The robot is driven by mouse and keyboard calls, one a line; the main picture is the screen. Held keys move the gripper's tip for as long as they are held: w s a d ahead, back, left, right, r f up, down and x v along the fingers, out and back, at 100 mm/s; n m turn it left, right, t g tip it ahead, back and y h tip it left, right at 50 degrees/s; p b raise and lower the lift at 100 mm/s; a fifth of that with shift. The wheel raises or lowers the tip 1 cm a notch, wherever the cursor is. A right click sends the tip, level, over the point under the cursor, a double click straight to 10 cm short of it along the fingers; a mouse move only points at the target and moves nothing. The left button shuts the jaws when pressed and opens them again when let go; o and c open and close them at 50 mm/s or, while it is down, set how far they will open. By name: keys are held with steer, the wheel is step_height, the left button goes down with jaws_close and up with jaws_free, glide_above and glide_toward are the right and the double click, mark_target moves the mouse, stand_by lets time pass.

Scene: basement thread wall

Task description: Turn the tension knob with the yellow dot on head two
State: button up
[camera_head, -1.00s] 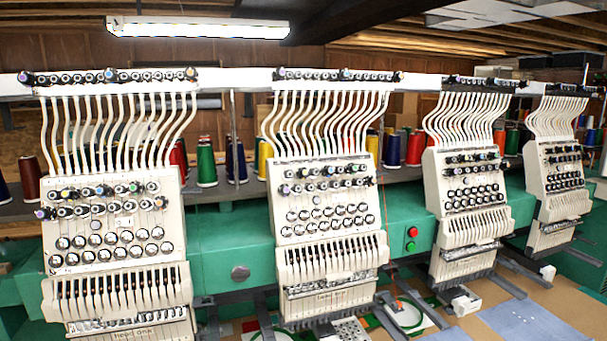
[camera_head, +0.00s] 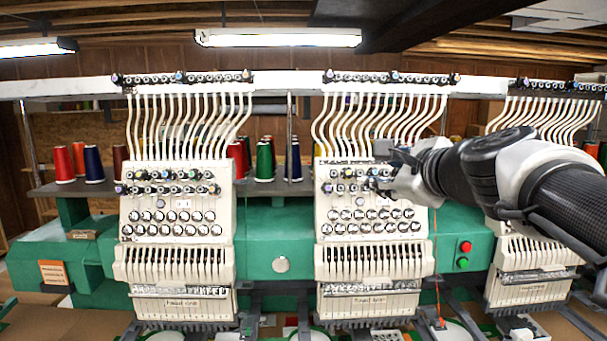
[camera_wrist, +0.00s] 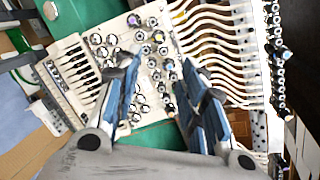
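Head two (camera_head: 372,225) is the cream panel in the middle of the head view, with two rows of small tension knobs near its top. One knob there shows a yellowish face (camera_head: 348,173), but it is too small to confirm its dot. My gripper (camera_head: 388,172) reaches in from the right and hides the upper right knobs of head two. In the wrist view my gripper (camera_wrist: 160,68) is open, its blue-padded fingers spread over the knob rows. Tension knobs (camera_wrist: 158,37) show beyond and between the fingertips. I cannot tell whether a finger touches one.
Head one (camera_head: 178,225) stands to the left, and another head (camera_head: 530,265) is partly behind my arm at right. White thread tubes (camera_head: 375,120) rise above head two. A red button (camera_head: 465,247) and a green button (camera_head: 463,263) sit on the green beam.

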mark_target(349, 172)
steer(key=x, duration=1.6)
steer(key=shift+s+a+f, duration=0.1)
steer(key=shift+c, duration=0.6)
jaws_close()
